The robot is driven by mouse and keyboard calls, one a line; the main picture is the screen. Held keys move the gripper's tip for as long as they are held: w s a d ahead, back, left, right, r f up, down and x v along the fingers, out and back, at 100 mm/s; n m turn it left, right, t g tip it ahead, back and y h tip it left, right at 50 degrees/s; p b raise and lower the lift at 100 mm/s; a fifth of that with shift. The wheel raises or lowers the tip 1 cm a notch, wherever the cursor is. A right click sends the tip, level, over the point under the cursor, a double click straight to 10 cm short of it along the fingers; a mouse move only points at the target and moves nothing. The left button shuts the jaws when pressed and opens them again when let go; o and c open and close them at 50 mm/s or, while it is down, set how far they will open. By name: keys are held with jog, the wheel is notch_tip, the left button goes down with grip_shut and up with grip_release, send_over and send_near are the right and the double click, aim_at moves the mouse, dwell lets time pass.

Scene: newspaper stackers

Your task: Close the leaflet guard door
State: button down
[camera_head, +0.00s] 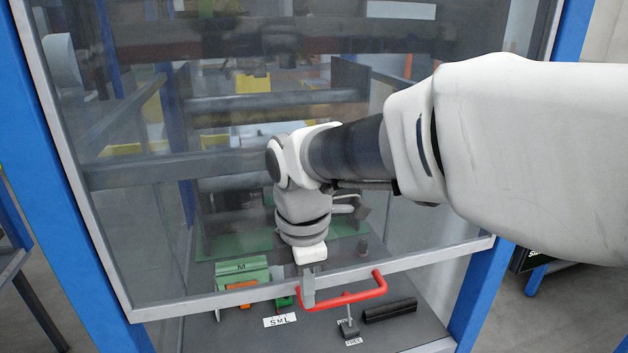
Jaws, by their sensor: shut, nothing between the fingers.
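The leaflet guard door (210,301) is a clear panel in a grey frame between blue posts. Its lower edge is above the machine's grey deck, with an open gap below. A red bar handle (349,299) is fixed along that lower edge. My gripper (308,298) points down in front of the door at the left end of the handle. It is shut, with nothing held. The fingers overlap the handle's left end in this view; I cannot tell whether they touch it. My arm comes in from the right and hides part of the panel.
On the deck (222,335) below the gap are a green block marked M (242,269), an S M L label (281,320), a small black knob (348,329) and a black bar (389,310). Blue posts (58,190) stand on both sides. Grey floor shows at lower right.

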notch_tip(320, 180, down, 33)
jog(key=b, duration=1.7)
jog(key=shift+s+d+f, duration=0.1)
jog(key=shift+s+f, duration=0.05)
jog(key=shift+s, duration=0.05)
notch_tip(320, 180, up, 15)
jog(key=p, duration=0.7)
jog(key=s+d+r+m+t+p, duration=0.2)
jog(key=s+d+r+m, duration=0.3)
jog(key=d+r+m, duration=0.3)
jog(key=s+d+r+m+t+p, duration=0.2)
jog(key=s+d+r+m+p, duration=0.3)
jog(key=m, duration=0.8)
jog(key=d+r, duration=0.3)
jog(key=r, duration=0.1)
jog(key=shift+s+d+t, duration=0.15)
jog(key=shift+d+t, duration=0.25)
